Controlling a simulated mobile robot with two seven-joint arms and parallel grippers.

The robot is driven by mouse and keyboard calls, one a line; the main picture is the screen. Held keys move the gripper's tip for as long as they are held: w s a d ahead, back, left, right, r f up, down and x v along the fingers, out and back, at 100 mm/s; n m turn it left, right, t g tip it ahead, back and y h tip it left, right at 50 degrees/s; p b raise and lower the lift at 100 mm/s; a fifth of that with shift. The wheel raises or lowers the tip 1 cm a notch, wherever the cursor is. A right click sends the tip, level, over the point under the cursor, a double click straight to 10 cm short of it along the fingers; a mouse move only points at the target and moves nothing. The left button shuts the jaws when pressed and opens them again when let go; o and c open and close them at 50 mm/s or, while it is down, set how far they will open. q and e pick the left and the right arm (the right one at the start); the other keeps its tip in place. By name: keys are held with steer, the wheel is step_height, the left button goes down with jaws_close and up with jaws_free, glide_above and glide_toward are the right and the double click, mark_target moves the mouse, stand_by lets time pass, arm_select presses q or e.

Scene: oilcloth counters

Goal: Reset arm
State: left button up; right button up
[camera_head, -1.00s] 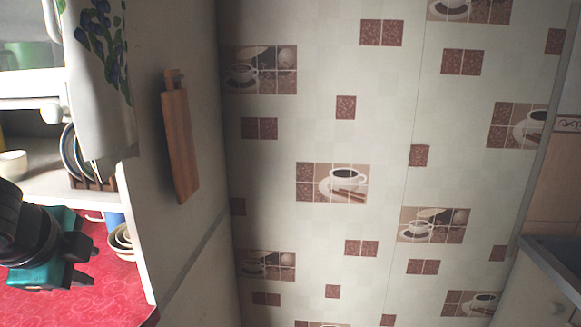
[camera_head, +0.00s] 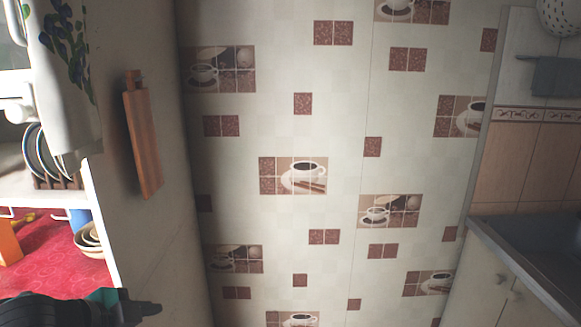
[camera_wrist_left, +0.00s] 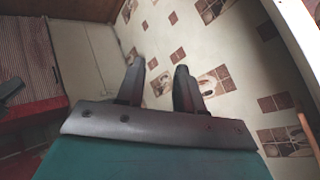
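My left gripper (camera_head: 150,309) shows at the lower left of the head view, dark with a teal body, in front of the red counter's edge. In the left wrist view its two dark fingers (camera_wrist_left: 160,85) stand apart with nothing between them. It is open and empty, facing the tiled wall. My right gripper is in neither view.
A red oilcloth counter (camera_head: 50,258) with stacked bowls (camera_head: 90,240) is at the left, under a shelf with a plate rack (camera_head: 45,160). A wooden cutting board (camera_head: 143,140) hangs on the side wall. A grey counter (camera_head: 525,255) stands at the right.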

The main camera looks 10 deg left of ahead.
arm_select(q)
steer(key=s+d+f+n+t, duration=0.1)
steer(key=s+d+f+n, duration=0.4)
steer(key=f, duration=0.5)
steer(key=s+d+f+n+y, duration=0.1)
steer(key=s+d+f+n, duration=0.3)
steer(key=f, duration=0.7)
steer(key=shift+s+d+n+t, duration=0.4)
steer(key=shift+s+d, duration=0.5)
steer(key=shift+d, duration=0.15)
